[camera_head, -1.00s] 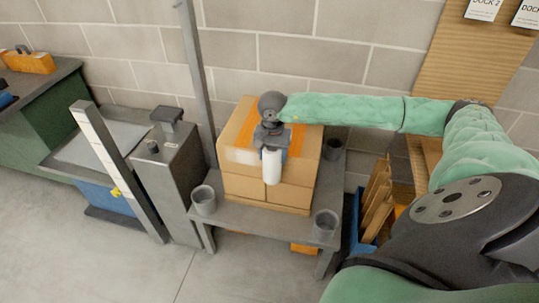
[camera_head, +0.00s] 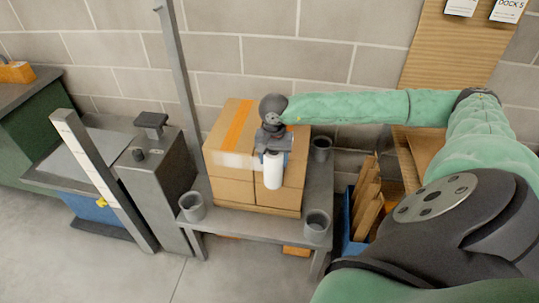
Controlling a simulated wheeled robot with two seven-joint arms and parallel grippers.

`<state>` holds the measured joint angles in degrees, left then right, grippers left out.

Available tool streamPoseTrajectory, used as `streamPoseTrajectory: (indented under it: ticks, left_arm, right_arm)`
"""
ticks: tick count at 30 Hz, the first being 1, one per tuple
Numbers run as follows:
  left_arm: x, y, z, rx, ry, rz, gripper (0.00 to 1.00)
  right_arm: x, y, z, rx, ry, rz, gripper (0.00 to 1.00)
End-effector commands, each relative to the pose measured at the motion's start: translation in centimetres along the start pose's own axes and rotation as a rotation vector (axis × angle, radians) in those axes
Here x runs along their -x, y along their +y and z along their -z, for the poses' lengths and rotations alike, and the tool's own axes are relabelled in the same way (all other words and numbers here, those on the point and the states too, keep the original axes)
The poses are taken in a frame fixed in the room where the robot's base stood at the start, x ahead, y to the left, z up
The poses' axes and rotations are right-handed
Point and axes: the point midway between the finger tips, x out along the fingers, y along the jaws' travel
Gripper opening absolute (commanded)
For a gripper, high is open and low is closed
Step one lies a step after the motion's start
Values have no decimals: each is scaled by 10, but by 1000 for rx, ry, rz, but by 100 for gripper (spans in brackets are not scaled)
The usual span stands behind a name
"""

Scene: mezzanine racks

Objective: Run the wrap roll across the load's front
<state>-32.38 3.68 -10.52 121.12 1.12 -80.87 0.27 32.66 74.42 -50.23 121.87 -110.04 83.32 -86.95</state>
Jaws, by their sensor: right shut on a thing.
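The load (camera_head: 229,188) is a stack of brown cartons with orange tape on top, standing on a grey table (camera_head: 243,223). My right gripper (camera_head: 273,154) is shut on the white wrap roll (camera_head: 273,171), held upright at the load's front, right of its middle. A pale whitish band of wrap (camera_head: 232,160) shows on the front's upper left, running toward the roll. Whether the roll touches the cartons cannot be told. My left gripper is not in view.
Grey cups stand at the table's front left (camera_head: 192,207), front right (camera_head: 317,225) and back right (camera_head: 322,148). A grey post machine (camera_head: 160,185) is close at left. A blue bin (camera_head: 355,235) with cardboard pieces is at right.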

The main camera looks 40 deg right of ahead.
Motion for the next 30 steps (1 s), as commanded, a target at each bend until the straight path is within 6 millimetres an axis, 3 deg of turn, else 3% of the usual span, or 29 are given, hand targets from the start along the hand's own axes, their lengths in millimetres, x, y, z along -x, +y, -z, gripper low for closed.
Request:
streamPoseTrajectory:
  ticks: [30]
  left_arm:
    - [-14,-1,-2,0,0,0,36]
  right_arm:
    - [0,40,2,0,-1,0,37]
